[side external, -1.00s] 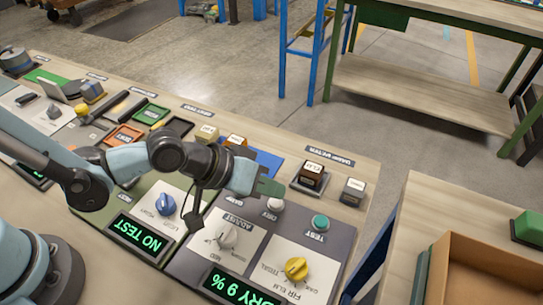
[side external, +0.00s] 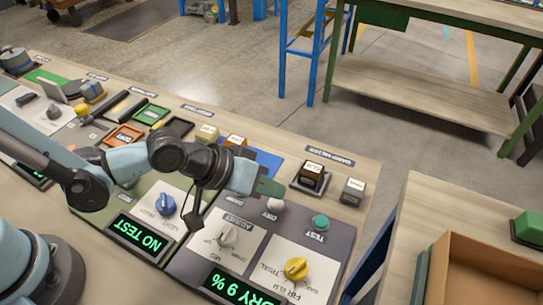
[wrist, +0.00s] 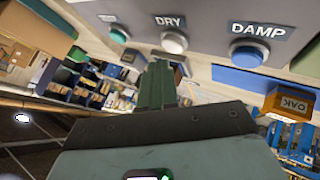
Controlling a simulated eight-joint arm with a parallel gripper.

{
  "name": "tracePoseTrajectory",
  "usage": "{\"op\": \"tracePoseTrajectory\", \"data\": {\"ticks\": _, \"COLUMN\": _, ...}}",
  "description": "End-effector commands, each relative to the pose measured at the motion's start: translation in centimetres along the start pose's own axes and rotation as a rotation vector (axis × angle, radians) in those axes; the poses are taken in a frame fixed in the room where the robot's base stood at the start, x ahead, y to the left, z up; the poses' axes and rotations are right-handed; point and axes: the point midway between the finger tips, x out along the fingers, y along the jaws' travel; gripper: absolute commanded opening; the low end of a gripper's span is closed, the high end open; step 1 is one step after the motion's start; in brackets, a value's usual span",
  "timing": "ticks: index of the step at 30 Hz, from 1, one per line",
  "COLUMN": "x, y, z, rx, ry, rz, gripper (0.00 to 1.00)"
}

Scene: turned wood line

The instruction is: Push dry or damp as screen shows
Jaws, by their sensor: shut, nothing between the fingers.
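The damp meter's screen (side external: 243,292) shows green text reading DRY 9 %. Its white DRY button (side external: 275,204) shows just beside my gripper (side external: 270,188), which hangs over the back of the panel with its fingers closed and empty. In the wrist view, the white DRY button (wrist: 174,42) is ahead of the closed fingers (wrist: 158,85), with a visible gap in the picture. The blue DAMP button (wrist: 247,53) is to its right; in the side view my gripper hides it. The green TEST button (side external: 320,222) is right of DRY. I see no button pressed.
An ELM block (side external: 313,169) sits in a dark holder behind the panel, with another block (side external: 353,191) beside it. The yellow FIR/ELM dial (side external: 296,268) and the white adjust dial (side external: 228,236) stand on the panel. Another screen (side external: 138,239) reads NO TEST.

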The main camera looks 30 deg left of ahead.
Motion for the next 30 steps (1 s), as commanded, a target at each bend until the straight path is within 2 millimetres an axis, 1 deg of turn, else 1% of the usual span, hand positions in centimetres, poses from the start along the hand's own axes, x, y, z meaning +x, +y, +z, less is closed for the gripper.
{"op": "tracePoseTrajectory", "data": {"ticks": 8, "x": 0.55, "y": -0.40, "z": 0.38, "rx": 0.000, "ry": 0.000, "rz": 0.000, "gripper": 0.00}}
{"op": "tracePoseTrajectory", "data": {"ticks": 30, "x": 0.84, "y": -0.60, "z": 0.59, "rx": 0.000, "ry": 0.000, "rz": 0.000, "gripper": 0.00}}
